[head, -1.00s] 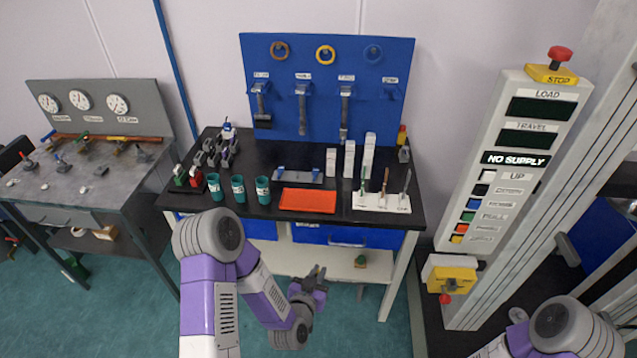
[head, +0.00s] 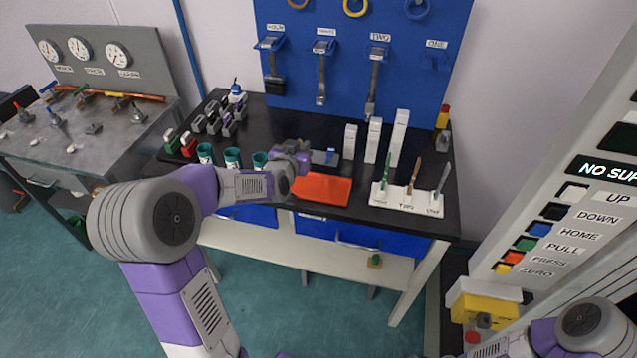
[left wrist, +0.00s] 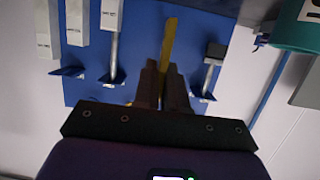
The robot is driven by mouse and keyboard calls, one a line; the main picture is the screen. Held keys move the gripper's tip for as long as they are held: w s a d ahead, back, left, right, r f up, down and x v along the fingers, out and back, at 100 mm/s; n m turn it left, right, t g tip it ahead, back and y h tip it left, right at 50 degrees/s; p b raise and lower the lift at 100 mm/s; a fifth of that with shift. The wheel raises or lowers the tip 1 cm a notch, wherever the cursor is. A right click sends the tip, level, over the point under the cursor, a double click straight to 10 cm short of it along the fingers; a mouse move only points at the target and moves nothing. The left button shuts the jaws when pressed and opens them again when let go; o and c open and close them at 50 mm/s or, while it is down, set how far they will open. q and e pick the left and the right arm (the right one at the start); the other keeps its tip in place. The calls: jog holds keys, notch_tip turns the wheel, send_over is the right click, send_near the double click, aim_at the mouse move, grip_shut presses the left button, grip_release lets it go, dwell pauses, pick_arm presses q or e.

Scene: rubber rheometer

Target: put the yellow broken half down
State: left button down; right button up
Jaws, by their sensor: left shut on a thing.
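The yellow broken half (left wrist: 168,45) is a thin, flat yellow strip in the left wrist view. It sticks out beyond the dark fingers of my left gripper (left wrist: 162,82), which are shut on its near end. In the head view, my left gripper (head: 303,157) is over the black bench, just behind the red-orange tray (head: 322,190). The yellow half cannot be made out there. My right arm shows only in part at the lower right, and its gripper is out of view.
Teal cups (head: 232,158) stand left of my gripper. White upright blocks (head: 372,140) and a white holder (head: 407,198) with coloured upright pieces stand to its right. A blue tool board (head: 345,60) rises behind. The tray's visible surface looks bare.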

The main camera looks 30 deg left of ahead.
pick_arm(q)
notch_tip(320, 180, down, 5)
jog(key=shift+s+b, duration=0.15)
jog(key=shift+b, duration=0.5)
jog(key=shift+f+b, duration=0.65)
jog(key=shift+f, duration=1.65)
jog(key=shift+r, duration=0.1)
jog(key=c, duration=1.7)
grip_release()
jog(key=shift+f, duration=0.2)
jog(key=o, duration=0.5)
jog(key=shift+r, duration=0.1)
jog(key=shift+r, duration=0.1)
